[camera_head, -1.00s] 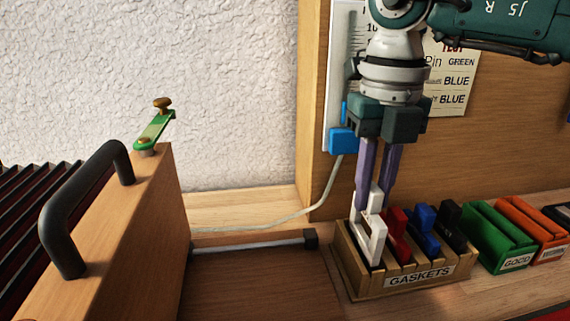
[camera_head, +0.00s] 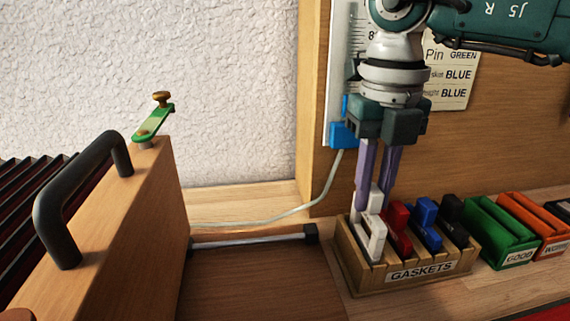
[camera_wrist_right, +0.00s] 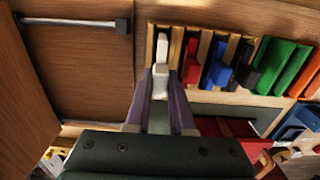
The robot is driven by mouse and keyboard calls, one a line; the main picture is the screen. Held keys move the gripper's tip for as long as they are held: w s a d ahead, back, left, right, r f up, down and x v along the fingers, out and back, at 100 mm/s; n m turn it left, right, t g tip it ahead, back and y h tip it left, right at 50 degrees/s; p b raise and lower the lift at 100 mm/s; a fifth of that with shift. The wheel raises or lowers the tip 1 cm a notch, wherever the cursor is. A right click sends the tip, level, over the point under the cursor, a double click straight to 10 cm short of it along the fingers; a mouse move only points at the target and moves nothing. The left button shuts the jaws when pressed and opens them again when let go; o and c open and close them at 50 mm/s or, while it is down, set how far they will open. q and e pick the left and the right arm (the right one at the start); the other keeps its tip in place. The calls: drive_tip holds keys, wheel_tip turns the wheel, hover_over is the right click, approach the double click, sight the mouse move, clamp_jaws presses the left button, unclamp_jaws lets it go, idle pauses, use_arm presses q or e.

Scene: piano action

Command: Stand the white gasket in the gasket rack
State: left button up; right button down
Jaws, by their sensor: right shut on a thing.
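The white gasket (camera_head: 375,232) stands upright in the leftmost slot of the wooden gasket rack (camera_head: 408,277), its lower part hidden by the rack's front. It also shows in the right wrist view (camera_wrist_right: 161,72). My right gripper (camera_head: 376,205) points down over the rack's left end, its purple fingers shut on the white gasket's upper part. The right wrist view shows the fingers (camera_wrist_right: 160,88) on both sides of the gasket. My left gripper is in neither view.
Red (camera_head: 400,228), blue (camera_head: 428,226) and black (camera_head: 453,220) gaskets stand in the slots to the right. Green (camera_head: 500,234) and orange (camera_head: 533,226) holders stand right of the rack. A wooden panel with a black handle (camera_head: 75,195) rises at left.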

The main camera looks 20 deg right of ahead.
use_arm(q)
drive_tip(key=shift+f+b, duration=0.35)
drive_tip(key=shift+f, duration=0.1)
use_arm(e)
drive_tip(key=shift+f, duration=0.6)
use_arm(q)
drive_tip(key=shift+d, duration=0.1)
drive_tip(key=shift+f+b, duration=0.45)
use_arm(e)
drive_tip(key=shift+f, duration=0.7)
drive_tip(key=shift+c, duration=2.3)
unclamp_jaws()
wheel_tip(320, 180, up, 8)
drive_tip(key=p, duration=0.6)
drive_tip(key=shift+f+p, duration=0.15)
drive_tip(key=shift+p, duration=0.15)
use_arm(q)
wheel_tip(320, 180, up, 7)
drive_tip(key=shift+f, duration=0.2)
